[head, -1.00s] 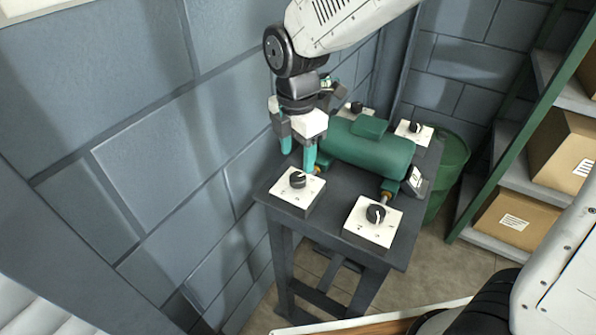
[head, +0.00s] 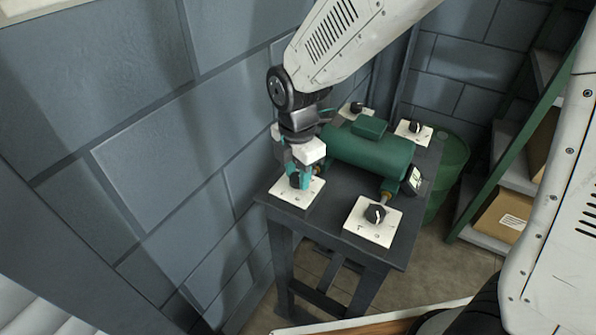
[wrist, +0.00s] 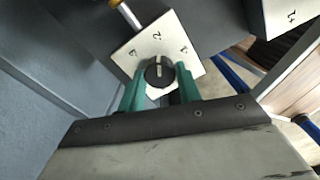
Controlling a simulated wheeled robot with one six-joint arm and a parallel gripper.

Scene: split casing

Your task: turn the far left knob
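The far left knob (head: 356,107) is black on a white plate at the back left of the table in the head view. My gripper (head: 299,179) is away from it, down at the near left knob (head: 294,181). In the wrist view the teal fingertips of my gripper (wrist: 160,77) are on both sides of that round black knob (wrist: 159,72), close to its edges. Its white pointer line aims towards the number 2 on the plate. I cannot tell whether the fingers press on it.
A green casing (head: 370,150) lies between the knobs on a dark table (head: 335,210). A near right knob (head: 375,214) and a far right knob (head: 415,127) sit on plates. A wall is close on the left; a green barrel (head: 450,165) and shelves (head: 490,240) stand right.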

